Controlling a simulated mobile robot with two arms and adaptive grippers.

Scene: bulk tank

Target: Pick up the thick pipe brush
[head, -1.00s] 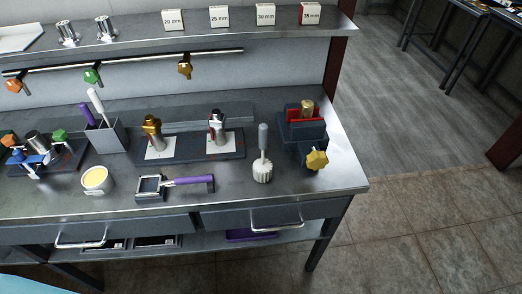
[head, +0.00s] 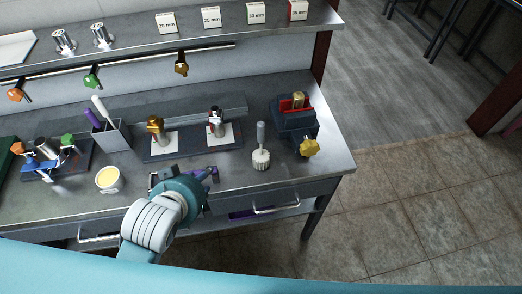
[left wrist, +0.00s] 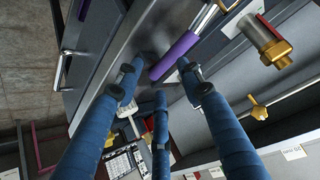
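A brush (head: 261,157) with a ribbed, round whitish head and a grey handle stands upright on the bench, right of centre in the head view. A tool with a purple handle (left wrist: 176,56) and a square metal head lies to its left. In the head view my left gripper (head: 208,174) is over this purple-handled tool and hides most of it. In the left wrist view my left gripper (left wrist: 157,75) has its blue fingers spread, with the purple handle beyond and between the tips. Contact cannot be told. My right gripper is not in view.
A grey caddy (head: 111,137) holds a purple and a white handle. A cup with yellow contents (head: 108,180) stands left of my arm. A dark tray (head: 190,143) with metal fittings lies behind. A dark vise-like block (head: 296,122) with a gold valve (head: 309,147) stands at right.

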